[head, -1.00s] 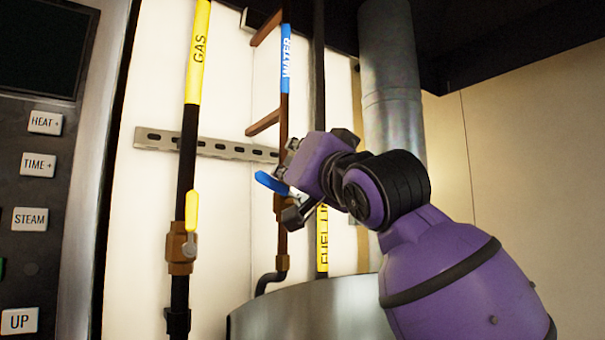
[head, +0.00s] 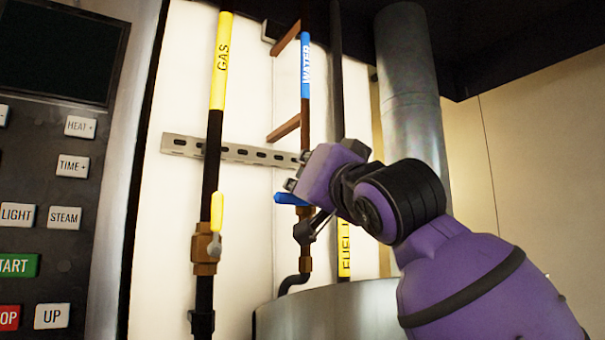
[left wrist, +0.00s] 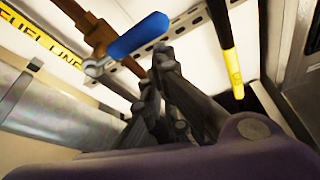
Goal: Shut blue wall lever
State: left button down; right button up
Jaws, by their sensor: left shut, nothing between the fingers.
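The blue lever (head: 291,199) sits on the copper-brown water pipe (head: 305,122) and points left from it, nearly level, in the head view. In the left wrist view the blue lever (left wrist: 138,37) slants up and right from its metal pivot. My left gripper (head: 297,208) is at the lever, its purple body to the right of the pipe. In the left wrist view the gripper (left wrist: 156,70) is shut and empty, with its fingertips just below the lever handle. Whether they touch it, I cannot tell. The gripper partly hides the valve in the head view. My right gripper is not in view.
The yellow gas pipe (head: 222,60) with its upright yellow lever (head: 217,211) stands to the left. A slotted metal rail (head: 236,151) crosses behind. The yellow-labelled fuel line (head: 344,248) and a fat grey duct (head: 410,90) are right. A button panel (head: 60,180) is far left.

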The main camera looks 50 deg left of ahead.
pick_arm(q)
jog(key=shift+d, duration=0.1)
jog(key=v, duration=1.2)
dwell(0.5)
